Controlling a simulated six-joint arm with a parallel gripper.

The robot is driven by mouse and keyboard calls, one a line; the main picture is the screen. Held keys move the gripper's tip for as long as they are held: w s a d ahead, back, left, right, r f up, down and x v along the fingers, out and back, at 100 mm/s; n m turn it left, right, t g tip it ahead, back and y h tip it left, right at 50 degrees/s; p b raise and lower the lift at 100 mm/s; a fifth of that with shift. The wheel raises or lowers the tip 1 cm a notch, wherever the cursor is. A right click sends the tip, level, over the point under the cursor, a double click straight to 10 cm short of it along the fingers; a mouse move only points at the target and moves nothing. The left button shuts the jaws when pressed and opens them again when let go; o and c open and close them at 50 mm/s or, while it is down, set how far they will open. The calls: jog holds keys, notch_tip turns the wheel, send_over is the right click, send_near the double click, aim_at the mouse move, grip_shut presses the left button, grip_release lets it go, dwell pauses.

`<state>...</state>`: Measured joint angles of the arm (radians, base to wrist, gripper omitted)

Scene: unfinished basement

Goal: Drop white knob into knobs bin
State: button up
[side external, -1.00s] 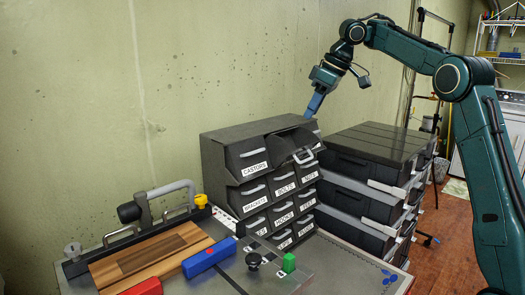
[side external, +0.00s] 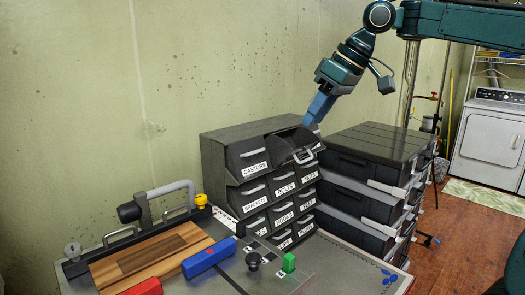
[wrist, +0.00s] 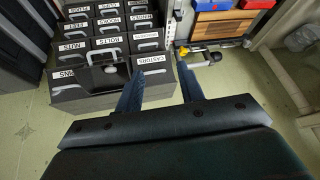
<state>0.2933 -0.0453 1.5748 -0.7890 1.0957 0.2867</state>
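The open bin (wrist: 85,97) is left of the fingers there. A small pale round thing, perhaps the white knob (wrist: 110,70), shows inside it.
Black cases (side external: 375,150) are stacked right of the cabinet. The wall is close behind.

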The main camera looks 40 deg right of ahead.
jog(key=s+f+m+h, duration=0.1)
jog(key=s+f, duration=0.6)
jog(key=s, duration=0.3)
jog(key=s+f+m+h, duration=0.1)
jog(key=s+f, duration=0.7)
jog(key=s, duration=0.3)
jog(key=shift+s+a, duration=0.25)
jog(key=shift+a, duration=0.05)
